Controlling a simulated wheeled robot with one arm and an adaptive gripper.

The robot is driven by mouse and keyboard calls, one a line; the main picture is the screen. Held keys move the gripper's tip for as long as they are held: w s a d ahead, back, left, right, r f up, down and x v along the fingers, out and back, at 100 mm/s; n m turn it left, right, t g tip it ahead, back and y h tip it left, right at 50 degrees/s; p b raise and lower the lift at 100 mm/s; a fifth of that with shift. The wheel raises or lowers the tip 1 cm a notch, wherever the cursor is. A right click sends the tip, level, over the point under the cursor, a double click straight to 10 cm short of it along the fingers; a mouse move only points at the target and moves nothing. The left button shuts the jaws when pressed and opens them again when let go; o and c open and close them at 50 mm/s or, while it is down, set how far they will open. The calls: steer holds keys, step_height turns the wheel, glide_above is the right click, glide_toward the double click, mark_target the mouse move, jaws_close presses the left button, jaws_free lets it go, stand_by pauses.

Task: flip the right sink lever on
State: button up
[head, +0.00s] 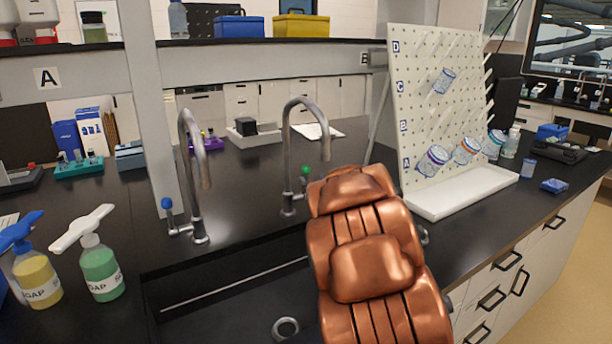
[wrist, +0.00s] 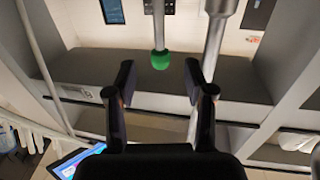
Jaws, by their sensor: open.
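The right sink tap (head: 288,150) is a grey gooseneck on the black counter. Its lever has a green knob (head: 306,170), which shows just left of the top of my copper-coloured arm. In the wrist view the green knob (wrist: 160,60) sits at the end of a grey rod, a little beyond and between my fingertips. The tap's metal pipe (wrist: 212,45) is to its right. My gripper (wrist: 160,82) is open with nothing between its fingers, and no contact with the knob shows. In the head view my arm hides the gripper.
The left tap (head: 192,180) has a blue-knobbed lever (head: 167,203). The dark sink (head: 235,285) lies below both taps. Soap bottles (head: 100,268) stand at left. A pegboard drying rack (head: 440,110) with glassware and a white tray (head: 465,198) stands right of my arm.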

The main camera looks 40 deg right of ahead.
mark_target(307, 175)
steer(key=shift+p+x, duration=0.4)
steer(key=shift+x, duration=2.95)
steer(key=shift+f, duration=0.1)
jaws_close()
